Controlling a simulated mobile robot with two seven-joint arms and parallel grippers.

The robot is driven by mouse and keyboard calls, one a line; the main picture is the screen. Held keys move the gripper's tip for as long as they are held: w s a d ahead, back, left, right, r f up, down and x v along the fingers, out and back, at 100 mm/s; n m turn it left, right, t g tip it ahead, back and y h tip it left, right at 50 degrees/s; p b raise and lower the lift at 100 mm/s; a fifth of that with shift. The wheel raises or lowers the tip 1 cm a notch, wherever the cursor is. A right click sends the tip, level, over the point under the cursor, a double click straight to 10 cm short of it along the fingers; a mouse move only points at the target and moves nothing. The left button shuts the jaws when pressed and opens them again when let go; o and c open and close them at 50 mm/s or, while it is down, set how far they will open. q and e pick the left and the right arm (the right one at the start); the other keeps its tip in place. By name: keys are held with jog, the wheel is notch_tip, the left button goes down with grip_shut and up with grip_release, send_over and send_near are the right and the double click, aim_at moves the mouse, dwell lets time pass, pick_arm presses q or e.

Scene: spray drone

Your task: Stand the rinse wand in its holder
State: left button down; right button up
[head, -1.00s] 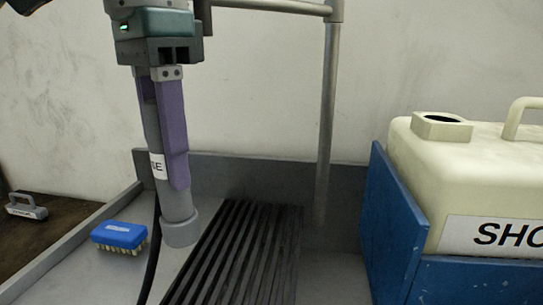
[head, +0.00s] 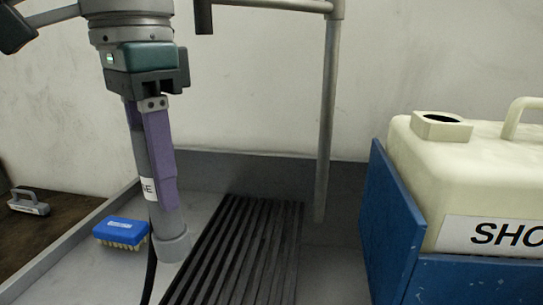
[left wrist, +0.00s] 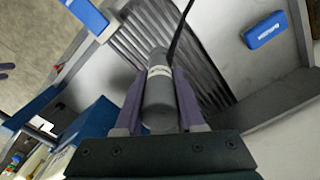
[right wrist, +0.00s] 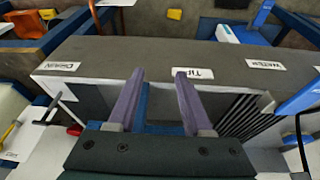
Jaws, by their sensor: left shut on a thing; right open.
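The rinse wand (head: 147,188) is a grey tube with a white label ending in "SE" and a wider grey collar at its lower end. My left gripper (head: 160,207) is shut on it, with purple fingers along its sides. The wand hangs nearly upright, slightly tilted, above the grey basin beside the black grate. It also shows between the fingers in the left wrist view (left wrist: 158,98), with a thin black hose beyond it. I cannot make out the holder for certain. My right gripper (right wrist: 158,80) is open and empty over a grey ledge, seen only in the right wrist view.
A blue brush (head: 120,232) lies left of the wand. The slatted black grate (head: 235,250) fills the basin's middle. A metal pipe (head: 328,120) hangs down behind it. A cream tank (head: 470,170) in a blue crate (head: 392,215) stands at the right. The ledge (right wrist: 215,52) carries white labels.

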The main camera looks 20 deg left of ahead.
pick_arm(q)
jog(key=s+a+p, duration=1.5)
jog(key=s+a, duration=0.9)
jog(key=a, duration=0.1)
jog(key=shift+s, duration=0.25)
jog(key=shift+d+r, duration=0.1)
jog(key=shift+w+d+p, duration=0.1)
jog(key=shift+w+p, duration=0.05)
jog(key=shift+p, duration=0.4)
